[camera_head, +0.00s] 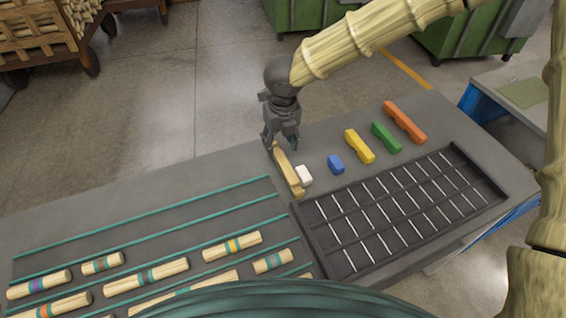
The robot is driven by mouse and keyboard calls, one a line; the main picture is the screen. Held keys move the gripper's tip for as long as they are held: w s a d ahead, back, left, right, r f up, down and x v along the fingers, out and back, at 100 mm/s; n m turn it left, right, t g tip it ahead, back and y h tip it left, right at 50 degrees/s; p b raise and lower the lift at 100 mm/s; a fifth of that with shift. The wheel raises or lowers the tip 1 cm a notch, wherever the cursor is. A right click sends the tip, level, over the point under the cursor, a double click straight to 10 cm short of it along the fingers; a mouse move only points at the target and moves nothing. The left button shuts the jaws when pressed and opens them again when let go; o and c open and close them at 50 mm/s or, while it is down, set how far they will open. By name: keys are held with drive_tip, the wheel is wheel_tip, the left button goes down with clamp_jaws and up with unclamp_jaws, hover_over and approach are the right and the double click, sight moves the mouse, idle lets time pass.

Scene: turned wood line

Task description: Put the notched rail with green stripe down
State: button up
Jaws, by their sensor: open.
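My gripper (282,145) is open above the far edge of the grey table, its fingers pointing down. A long tan wooden bar (289,174) lies on the table just below it, its far end between or just under the fingertips; I cannot tell if they touch it. No green stripe can be made out on this bar, so I cannot be sure it is the notched rail. Its near end is by the corner of the dark divided tray (312,237).
A white block (304,175) is close beside the bar. Blue (336,164), yellow (359,146), green (386,137) and orange (405,122) blocks stand in a row to the right. Striped turned pieces (232,246) lie between teal ridges at left. Clear table lies left of my gripper.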

sight(283, 162)
drive_tip(key=shift+w+f, duration=0.2)
drive_tip(key=shift+f, duration=0.4)
drive_tip(key=shift+w+f, duration=0.2)
drive_tip(key=shift+f, duration=0.35)
drive_tip(key=shift+s+f, duration=0.2)
drive_tip(key=shift+s+d+f+p, duration=0.15)
drive_tip(key=shift+f+p, duration=0.1)
drive_tip(key=shift+f, duration=0.5)
drive_tip(key=shift+d+f+p, duration=0.1)
drive_tip(key=shift+f+p, duration=0.15)
drive_tip(key=shift+f, duration=0.55)
drive_tip(key=shift+s+d+f+p, duration=0.15)
drive_tip(key=shift+f+p, duration=0.1)
drive_tip(key=shift+f, duration=0.5)
drive_tip(key=shift+w, duration=0.1)
clamp_jaws()
